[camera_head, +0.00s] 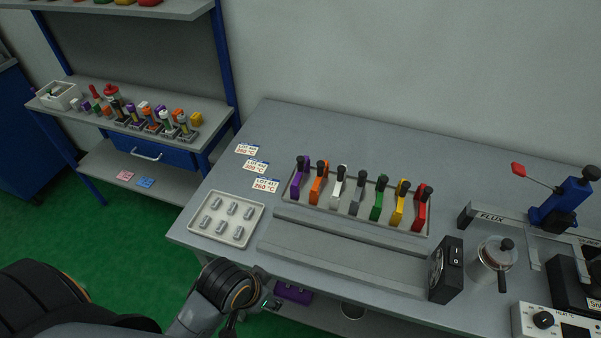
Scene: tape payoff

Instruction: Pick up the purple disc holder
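The purple disc holder (299,178) stands at the left end of a row of coloured holders, each with a black knob on top. The row sits in a shallow grey tray (388,233) on the table. The orange holder (318,187) is close on its right. My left arm comes in from the left, with its black joint in front of the table's front edge, well below and left of the purple holder. I cannot make out the fingers of my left gripper. My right arm and gripper do not show.
A tray of grey pieces (254,210) and several temperature labels (256,167) lie to the left. A blue press (566,200) and a glass pot (494,262) stand at right.

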